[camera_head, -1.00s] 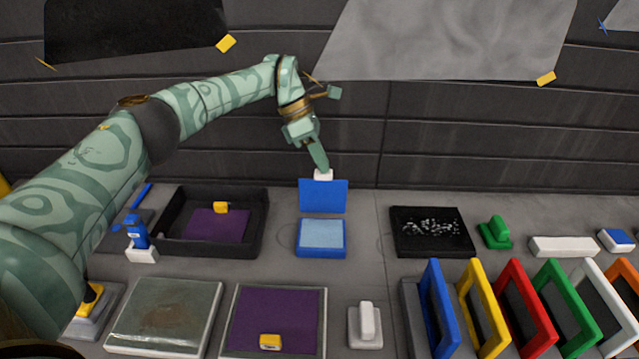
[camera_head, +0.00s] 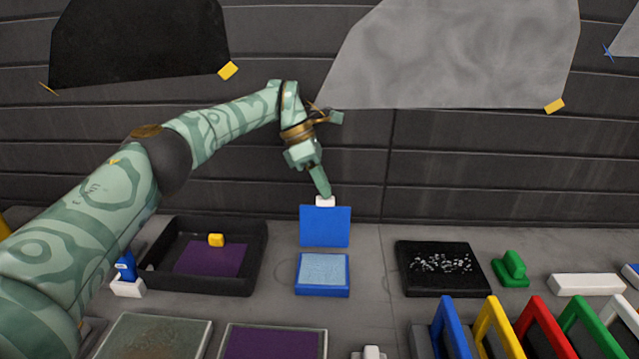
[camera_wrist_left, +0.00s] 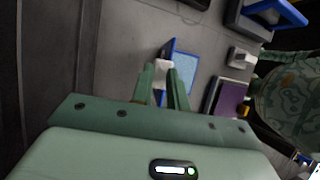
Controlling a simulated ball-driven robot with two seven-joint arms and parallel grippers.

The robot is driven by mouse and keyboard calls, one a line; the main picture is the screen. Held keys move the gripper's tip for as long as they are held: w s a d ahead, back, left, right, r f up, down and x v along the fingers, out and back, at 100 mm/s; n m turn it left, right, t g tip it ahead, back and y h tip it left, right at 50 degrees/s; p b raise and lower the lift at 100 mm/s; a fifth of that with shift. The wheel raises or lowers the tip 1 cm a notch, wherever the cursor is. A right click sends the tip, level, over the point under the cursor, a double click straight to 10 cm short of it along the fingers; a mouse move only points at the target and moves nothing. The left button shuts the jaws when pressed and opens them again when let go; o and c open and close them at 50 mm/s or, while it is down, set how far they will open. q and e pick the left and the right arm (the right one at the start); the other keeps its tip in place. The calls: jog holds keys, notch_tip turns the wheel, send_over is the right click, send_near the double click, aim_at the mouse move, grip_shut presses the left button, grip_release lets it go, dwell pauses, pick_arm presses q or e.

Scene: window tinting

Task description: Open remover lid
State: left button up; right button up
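The remover box (camera_head: 322,275) is a small blue case with a pale blue speckled pad inside. Its blue lid (camera_head: 325,227) stands open and upright at the back edge, with a white tab (camera_head: 325,201) on top. My left gripper (camera_head: 322,192) reaches down to that tab from above. In the left wrist view, the two fingers of my left gripper (camera_wrist_left: 162,70) sit on either side of the white tab (camera_wrist_left: 163,64) and look closed on it. The pad (camera_wrist_left: 184,66) shows just beyond. My right gripper is not in view.
A black tray (camera_head: 255,262) with a purple sheet and yellow block lies left. A black pad with white specks (camera_head: 445,286) and a green tool (camera_head: 511,267) lie right. Coloured frames (camera_head: 447,328) stand front right. The wall rises close behind the lid.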

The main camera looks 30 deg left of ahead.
pick_arm(q)
jog(key=o, duration=0.4)
jog(key=shift+g, duration=0.3)
jog(key=f, duration=0.4)
jog(key=shift+s+d+f, duration=0.1)
jog(key=shift+s, duration=0.2)
jog(key=shift+w+f, duration=0.1)
jog(key=shift+r, duration=0.2)
notch_tip(320, 180, up, 5)
jog(key=w+a+p, duration=0.1)
jog(key=a, duration=0.1)
jog(key=p, duration=0.1)
send_near(321, 201)
jog(key=shift+w+d+r, duration=0.15)
jog(key=shift+w, duration=0.8)
jog(key=shift+s+r, duration=0.1)
